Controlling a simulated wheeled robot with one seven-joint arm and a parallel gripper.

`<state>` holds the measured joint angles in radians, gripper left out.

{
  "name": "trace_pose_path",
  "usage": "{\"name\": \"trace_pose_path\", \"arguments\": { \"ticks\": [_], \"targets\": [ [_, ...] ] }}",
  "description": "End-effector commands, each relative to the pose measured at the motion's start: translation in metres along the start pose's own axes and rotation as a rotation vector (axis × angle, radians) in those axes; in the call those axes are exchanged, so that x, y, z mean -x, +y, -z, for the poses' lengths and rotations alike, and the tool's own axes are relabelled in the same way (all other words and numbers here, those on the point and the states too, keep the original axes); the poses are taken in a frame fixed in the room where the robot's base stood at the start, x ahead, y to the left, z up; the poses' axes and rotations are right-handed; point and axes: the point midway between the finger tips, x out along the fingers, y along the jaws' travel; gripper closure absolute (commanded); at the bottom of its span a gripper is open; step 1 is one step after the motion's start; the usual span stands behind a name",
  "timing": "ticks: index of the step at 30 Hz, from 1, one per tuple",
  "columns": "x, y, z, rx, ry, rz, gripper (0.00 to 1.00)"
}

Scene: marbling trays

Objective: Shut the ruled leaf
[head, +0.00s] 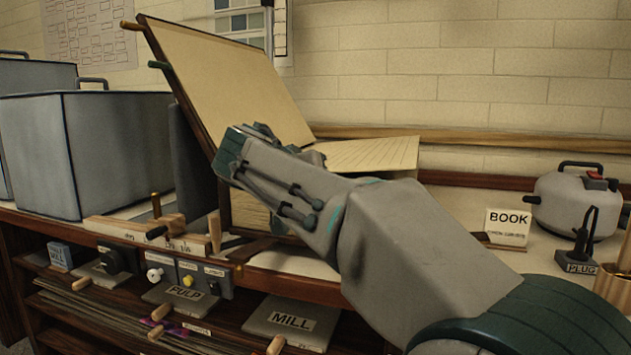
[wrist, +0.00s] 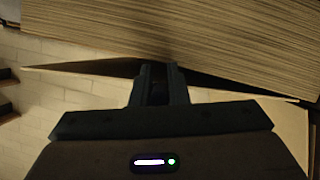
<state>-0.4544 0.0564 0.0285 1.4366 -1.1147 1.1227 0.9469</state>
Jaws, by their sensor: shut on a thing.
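A large book stands open on the bench, its plain cream left board (head: 235,75) tilted up with a dark edge. The ruled leaf (head: 367,155) shows as a pale lined sheet to the right of it, partly behind my arm. The striped page block (head: 253,212) is below. My gripper (head: 255,132) is at the book, its fingertips largely hidden in the head view. In the wrist view my gripper (wrist: 160,72) is shut on a thin pale edge that looks like the ruled leaf (wrist: 80,66), close against the striped pages (wrist: 200,30).
Grey bins (head: 90,145) stand at the left. A BOOK sign (head: 508,226), a grey kettle-like pot (head: 575,200) and a PLUG stand (head: 582,250) are at the right. Switches and small wooden pieces line the front edge. A brick wall (head: 450,70) is behind.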

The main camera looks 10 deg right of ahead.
Motion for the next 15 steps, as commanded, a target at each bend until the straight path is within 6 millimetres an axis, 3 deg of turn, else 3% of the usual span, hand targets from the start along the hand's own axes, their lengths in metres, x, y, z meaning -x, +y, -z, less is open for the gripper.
{"name": "trace_pose_path", "arguments": {
  "ticks": [1,2,3,4,15],
  "targets": [
    [-0.0004,0.0003,-0.0005,0.000,-0.002,-0.001,1.00],
    [-0.0004,0.0003,-0.0005,0.000,-0.002,-0.001,0.77],
    [-0.0004,0.0002,-0.0005,0.000,-0.002,-0.001,0.66],
    [-0.0003,0.0002,-0.0005,0.000,-0.002,-0.001,0.64],
    [0.0067,0.0011,0.0010,0.000,0.000,-0.001,0.64]
  ]
}}
